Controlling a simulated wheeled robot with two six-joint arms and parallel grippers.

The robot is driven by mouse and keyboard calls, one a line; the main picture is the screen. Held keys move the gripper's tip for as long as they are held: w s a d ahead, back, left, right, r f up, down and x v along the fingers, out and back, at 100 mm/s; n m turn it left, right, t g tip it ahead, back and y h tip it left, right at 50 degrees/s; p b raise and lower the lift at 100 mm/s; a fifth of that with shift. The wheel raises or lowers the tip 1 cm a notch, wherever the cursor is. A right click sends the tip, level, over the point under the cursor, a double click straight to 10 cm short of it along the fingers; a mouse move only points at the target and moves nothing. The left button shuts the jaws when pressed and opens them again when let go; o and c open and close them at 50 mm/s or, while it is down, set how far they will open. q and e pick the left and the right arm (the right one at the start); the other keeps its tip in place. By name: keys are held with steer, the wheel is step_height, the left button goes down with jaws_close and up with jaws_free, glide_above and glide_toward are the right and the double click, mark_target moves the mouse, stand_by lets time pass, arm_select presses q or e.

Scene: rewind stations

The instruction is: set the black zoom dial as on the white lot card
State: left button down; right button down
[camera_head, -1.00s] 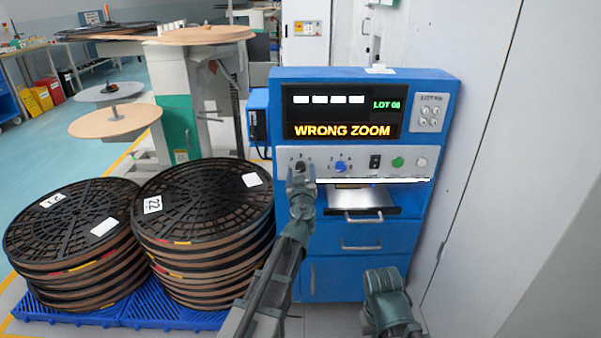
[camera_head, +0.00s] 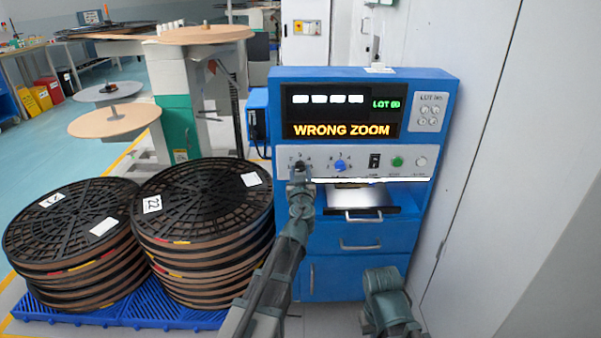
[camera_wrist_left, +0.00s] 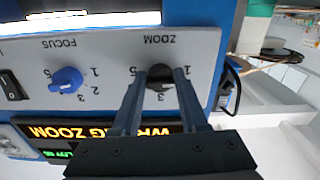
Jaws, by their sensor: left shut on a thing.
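The black zoom dial (camera_head: 300,166) is at the left of the pale control strip on the blue machine. In the left wrist view, which is upside down, the zoom dial (camera_wrist_left: 160,76) sits between the two fingers of my left gripper (camera_wrist_left: 161,90), which is shut on it. Numbers 1, 3 and 5 show around it; its pointer is hard to tell. My left gripper (camera_head: 299,180) reaches the strip from below. The white lot card (camera_head: 431,111) is at the machine's upper right, with small dial drawings too small to read. My right gripper (camera_head: 385,295) is low, apart from the machine.
The screen (camera_head: 342,112) reads WRONG ZOOM. The blue focus dial (camera_head: 340,166), a black switch (camera_head: 375,161) and a green button (camera_head: 397,162) are right of the zoom dial. An open drawer (camera_head: 358,200) is below. Stacked black reels (camera_head: 205,200) stand at left.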

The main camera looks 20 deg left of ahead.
arm_select(q)
steer(key=m, duration=0.4)
steer(key=shift+a+m, duration=0.1)
steer(key=shift+m, duration=1.8)
steer(key=shift+c, duration=2.3)
jaws_free()
steer(key=shift+s, duration=0.2)
